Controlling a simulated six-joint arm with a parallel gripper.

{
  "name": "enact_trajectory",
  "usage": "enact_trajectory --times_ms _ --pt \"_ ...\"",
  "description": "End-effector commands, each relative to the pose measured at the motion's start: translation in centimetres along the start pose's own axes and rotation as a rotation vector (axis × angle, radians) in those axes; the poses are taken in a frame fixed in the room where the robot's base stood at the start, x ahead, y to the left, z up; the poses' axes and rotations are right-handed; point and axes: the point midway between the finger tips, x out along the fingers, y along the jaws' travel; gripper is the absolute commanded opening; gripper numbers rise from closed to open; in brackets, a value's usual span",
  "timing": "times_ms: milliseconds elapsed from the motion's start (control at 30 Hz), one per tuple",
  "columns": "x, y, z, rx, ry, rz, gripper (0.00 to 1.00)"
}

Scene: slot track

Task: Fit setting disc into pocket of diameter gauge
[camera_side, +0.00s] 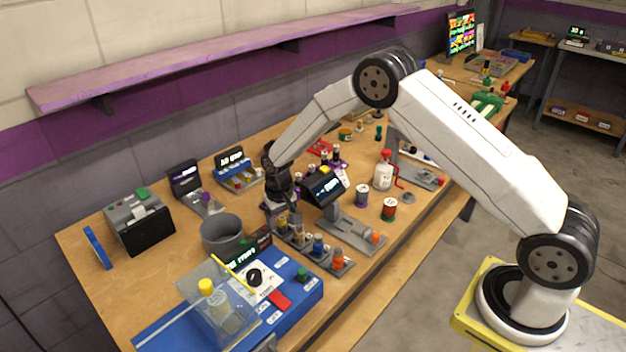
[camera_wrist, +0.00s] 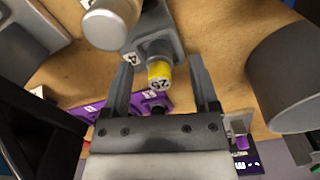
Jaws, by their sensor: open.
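A grey rack (camera_side: 310,252) in the side view holds several numbered pieces with yellow, blue and orange bands. A yellow-banded piece (camera_wrist: 160,76) with a number on its end stands on the grey rack (camera_wrist: 155,45) in the wrist view. My gripper (camera_wrist: 161,85) is open, with one finger on each side of this piece and gaps showing. In the side view my gripper (camera_side: 280,207) is low at the rack's far end. A grey device with a dark display (camera_side: 323,186) stands just right of it; I cannot tell whether this is the diameter gauge. I cannot identify the setting disc for certain.
A grey bin (camera_side: 222,234) stands left of the rack and shows close by in the wrist view (camera_wrist: 290,80). A blue station with a clear cover (camera_side: 222,300) is in front. A white bottle (camera_side: 384,172) and a red-and-green spool (camera_side: 389,209) stand to the right.

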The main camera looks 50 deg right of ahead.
Motion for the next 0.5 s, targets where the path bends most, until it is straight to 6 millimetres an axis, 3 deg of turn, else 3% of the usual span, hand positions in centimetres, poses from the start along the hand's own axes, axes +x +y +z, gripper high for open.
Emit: enact_trajectory --times_ms 333,500 --pt "-0.05 0.00 -0.01 0.000 0.000 0.000 0.74" --pt "-0.06 0.00 -0.01 0.000 0.000 0.000 0.20"
